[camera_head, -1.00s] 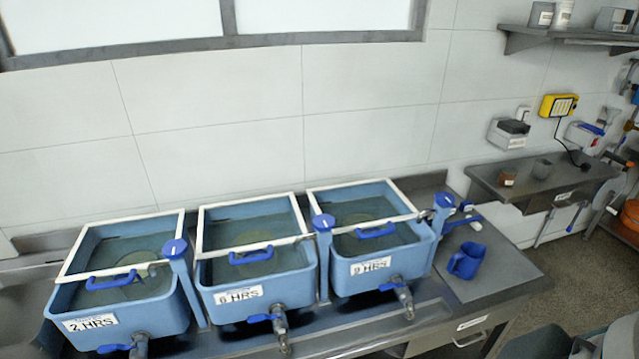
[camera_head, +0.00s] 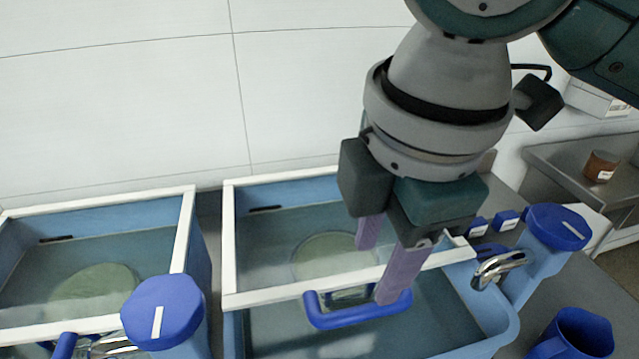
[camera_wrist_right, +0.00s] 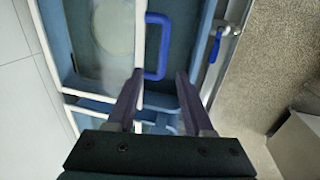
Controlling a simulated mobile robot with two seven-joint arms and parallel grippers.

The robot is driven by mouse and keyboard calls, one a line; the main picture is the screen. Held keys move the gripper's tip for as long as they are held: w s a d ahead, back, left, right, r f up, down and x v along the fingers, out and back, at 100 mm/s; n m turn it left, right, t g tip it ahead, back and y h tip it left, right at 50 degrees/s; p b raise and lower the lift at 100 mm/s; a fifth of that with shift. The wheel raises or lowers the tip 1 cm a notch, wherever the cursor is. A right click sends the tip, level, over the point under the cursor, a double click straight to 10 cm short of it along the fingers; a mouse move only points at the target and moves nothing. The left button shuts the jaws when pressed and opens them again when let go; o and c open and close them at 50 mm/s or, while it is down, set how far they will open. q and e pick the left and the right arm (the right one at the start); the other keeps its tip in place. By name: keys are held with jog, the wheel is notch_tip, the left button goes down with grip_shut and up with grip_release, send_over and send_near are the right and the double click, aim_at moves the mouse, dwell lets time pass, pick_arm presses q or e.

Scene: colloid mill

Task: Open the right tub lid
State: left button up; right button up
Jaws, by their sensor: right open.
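The right tub (camera_head: 500,310) is blue, with a clear, white-framed lid (camera_head: 232,240) lying over its back part. A blue U-shaped handle (camera_head: 335,320) is on the lid's front edge. My right gripper (camera_head: 378,275) hangs over the lid from the upper right, fingers pointing down, open and empty. One fingertip overlaps the handle's right part in the head view; contact cannot be told. In the wrist view the handle (camera_wrist_right: 163,45) lies just ahead of the open fingertips (camera_wrist_right: 160,76), roughly between their lines. My left gripper is not in view.
Another lidded tub (camera_head: 100,210) stands at left, with a blue-capped post (camera_head: 163,312) between. A second blue-capped post (camera_head: 557,228) and a metal tap (camera_head: 497,268) are at the right tub's right side. A blue jug (camera_head: 575,335) stands on the counter. A shelf is behind right.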

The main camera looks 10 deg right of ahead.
aim_at(359, 312)
jog(key=f, duration=0.8)
jog(key=shift+w+a+f, duration=0.15)
jog(key=shift+w+a, duration=0.05)
jog(key=shift+w, duration=0.2)
jog(key=shift+w+f+b, duration=0.15)
jog(key=shift+f+b, duration=0.15)
jog(key=shift+f, duration=0.25)
grip_shut()
jog(key=shift+r, duration=0.1)
dwell(0.3)
